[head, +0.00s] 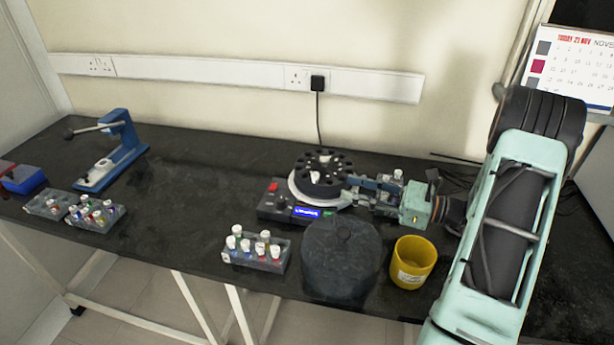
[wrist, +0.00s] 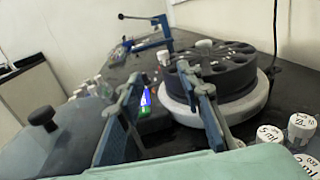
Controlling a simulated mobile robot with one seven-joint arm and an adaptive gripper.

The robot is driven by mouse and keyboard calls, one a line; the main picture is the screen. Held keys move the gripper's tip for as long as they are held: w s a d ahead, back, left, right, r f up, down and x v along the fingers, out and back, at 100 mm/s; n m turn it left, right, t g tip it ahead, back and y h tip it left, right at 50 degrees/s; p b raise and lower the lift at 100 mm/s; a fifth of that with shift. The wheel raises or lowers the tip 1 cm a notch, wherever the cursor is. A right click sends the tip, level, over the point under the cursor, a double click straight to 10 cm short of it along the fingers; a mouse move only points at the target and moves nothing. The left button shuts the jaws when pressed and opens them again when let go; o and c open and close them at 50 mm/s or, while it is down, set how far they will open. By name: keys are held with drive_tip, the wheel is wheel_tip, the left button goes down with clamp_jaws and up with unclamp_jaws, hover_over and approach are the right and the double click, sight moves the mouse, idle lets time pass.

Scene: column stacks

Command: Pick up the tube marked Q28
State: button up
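No label reading Q28 can be made out, so I cannot tell which tube it is. The centrifuge rotor (head: 322,165) is uncovered and holds a few white-capped tubes; one cap (wrist: 204,44) shows in the wrist view. White-capped tubes (head: 262,236) stand in the grey front rack (head: 256,264). Tubes marked "5 ml" (wrist: 300,130) show at the lower right of the wrist view, behind my gripper in the head view. My gripper (head: 352,188) is beside the rotor's right side. In the wrist view its fingers (wrist: 160,76) are apart, with nothing between them.
The dark round lid (head: 340,265) lies in front of the centrifuge (head: 270,205), left of a yellow cup (head: 412,262). Further racks with tubes (head: 95,218) and a blue press-like device (head: 122,145) stand on the left. The bench between is clear.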

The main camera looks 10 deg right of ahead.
sight(316, 178)
drive_tip(key=shift+w+a+f, duration=0.1)
drive_tip(key=shift+w+a, duration=0.05)
drive_tip(key=shift+w, duration=0.2)
drive_tip(key=x, duration=0.3)
drive_tip(key=shift+w+a, duration=0.15)
drive_tip(key=shift+a, duration=0.2)
drive_tip(key=shift+x, duration=3.2)
drive_tip(key=shift+w+d, duration=0.15)
drive_tip(key=shift+c, duration=0.3)
drive_tip(key=c, duration=0.7)
